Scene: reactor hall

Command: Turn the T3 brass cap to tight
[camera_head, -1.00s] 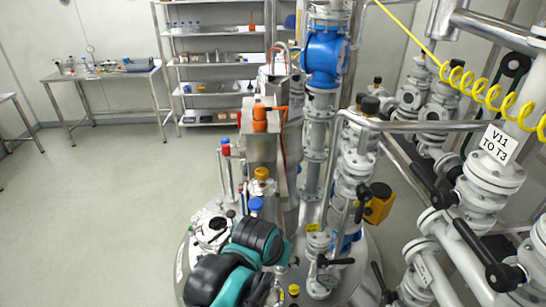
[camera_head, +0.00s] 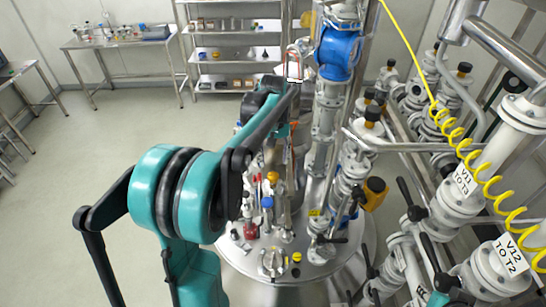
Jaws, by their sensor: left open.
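A brass-coloured cap (camera_head: 272,177) stands on a fitting on the vessel lid (camera_head: 240,262), in the middle of the head view. No T3 mark is readable on it, and I cannot tell how tight it is. My left arm fills the lower left and reaches up and across towards the fittings. My left gripper (camera_head: 264,150) is open, near and above the brass cap in the picture. Its fingertips are largely hidden by my dark arm parts, and I see no contact with the cap. My right gripper is out of view.
A blue cap (camera_head: 267,202), a red fitting (camera_head: 251,231) and a yellow cap (camera_head: 296,257) crowd the lid. A blue valve body (camera_head: 338,52) and pipes rise behind. Labelled valves and a yellow coiled hose (camera_head: 455,125) are on the right. Open floor lies at left.

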